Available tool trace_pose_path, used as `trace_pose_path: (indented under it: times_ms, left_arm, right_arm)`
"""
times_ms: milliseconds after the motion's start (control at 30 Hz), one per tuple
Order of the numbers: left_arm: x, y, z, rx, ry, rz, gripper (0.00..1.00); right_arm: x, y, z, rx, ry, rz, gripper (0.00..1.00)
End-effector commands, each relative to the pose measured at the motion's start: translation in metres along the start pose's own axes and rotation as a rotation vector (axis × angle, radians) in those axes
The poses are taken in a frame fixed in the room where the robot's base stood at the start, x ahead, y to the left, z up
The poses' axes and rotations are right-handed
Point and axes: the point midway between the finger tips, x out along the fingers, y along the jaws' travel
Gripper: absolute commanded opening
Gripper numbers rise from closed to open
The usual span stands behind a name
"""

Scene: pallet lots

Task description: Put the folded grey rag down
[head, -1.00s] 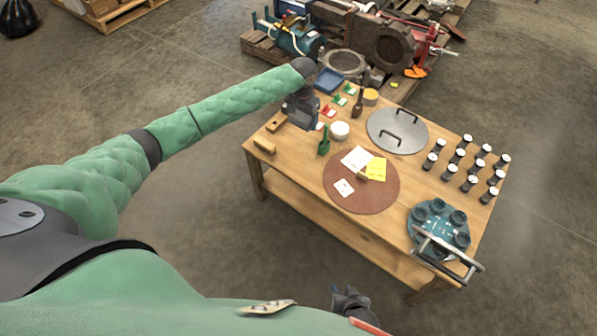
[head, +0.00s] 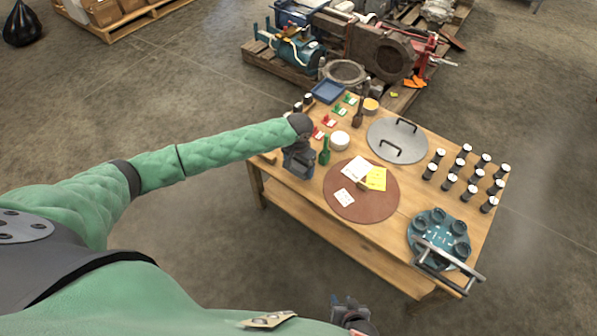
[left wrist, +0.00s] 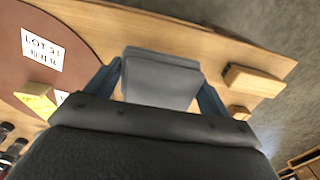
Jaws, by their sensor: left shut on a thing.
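The folded grey rag (left wrist: 160,80) shows in the left wrist view as a flat grey pad between the two fingers of my left gripper (left wrist: 163,88). The gripper is shut on it. In the head view my left gripper (head: 298,165) is over the left front edge of the wooden table (head: 300,208), left of the brown round mat (head: 340,203). The rag cannot be made out there. Whether it touches the tabletop is unclear. My right gripper (head: 352,318) is at the bottom edge of the head view, in front of the table; its fingers are unclear.
Wooden blocks (left wrist: 252,82) lie near the table edge beside the rag. A green-handled tool (head: 325,152), a white round container (head: 340,140), a grey lid (head: 398,141), several dark jars (head: 445,181) and a teal fixture (head: 438,235) stand around.

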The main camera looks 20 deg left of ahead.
Motion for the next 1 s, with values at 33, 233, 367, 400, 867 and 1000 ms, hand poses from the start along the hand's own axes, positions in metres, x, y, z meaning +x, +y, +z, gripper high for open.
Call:
trace_pose_path:
  times_ms: [33,233,367,400,867,1000]
  left_arm:
    - [0.005,0.0,0.0,0.0,-0.002,0.0,0.56]
    - [0.031,0.0,0.001,0.0,-0.003,0.0,0.56]
    - [0.037,0.0,0.0,0.001,-0.001,0.0,0.56]
    - [0.037,0.0,0.0,0.001,-0.001,0.0,0.56]
    - [0.038,0.0,0.0,0.001,-0.001,0.0,1.0]
    - [0.038,0.0,0.0,0.001,-0.001,0.0,1.0]
  right_arm:
    - [0.0,0.0,0.0,0.0,0.0,0.0,0.36]
    - [0.002,0.0,0.001,0.0,0.006,0.0,0.36]
    - [0.002,0.0,0.001,0.0,0.007,0.0,0.36]
    - [0.002,0.0,0.001,0.0,0.006,0.0,0.36]
    - [0.0,0.001,0.0,0.0,-0.001,0.001,0.36]
    - [0.001,0.001,-0.001,0.0,0.001,0.001,0.36]
